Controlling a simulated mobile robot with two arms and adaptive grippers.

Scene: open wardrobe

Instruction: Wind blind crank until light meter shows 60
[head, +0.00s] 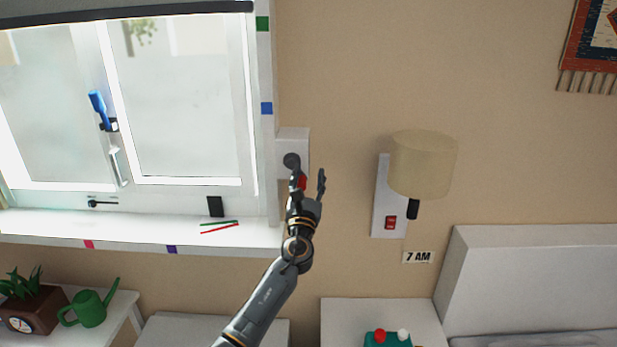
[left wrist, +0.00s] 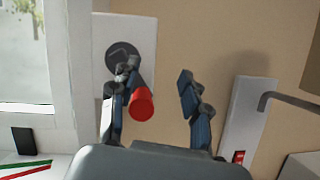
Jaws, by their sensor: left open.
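The blind crank is on a white wall plate (head: 293,141) right of the window, with a dark round hub (left wrist: 124,54) and a red knob (left wrist: 141,103). My left gripper (head: 309,184) is open at the crank. In the left wrist view its fingers (left wrist: 160,105) stand apart, with the red knob between them, close to the left finger. I cannot tell whether they touch. The dark edge of the blind (head: 125,13) is at the window top. A small dial (head: 22,324) sits on the brown planter at lower left; I cannot read it. My right gripper is not in view.
A lamp (head: 423,164) and red switch (head: 391,222) are on the wall to the right. The sill (head: 130,228) holds a black block (head: 215,206) and red and green sticks. A green watering can (head: 90,308) stands below. The wall between crank and lamp is clear.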

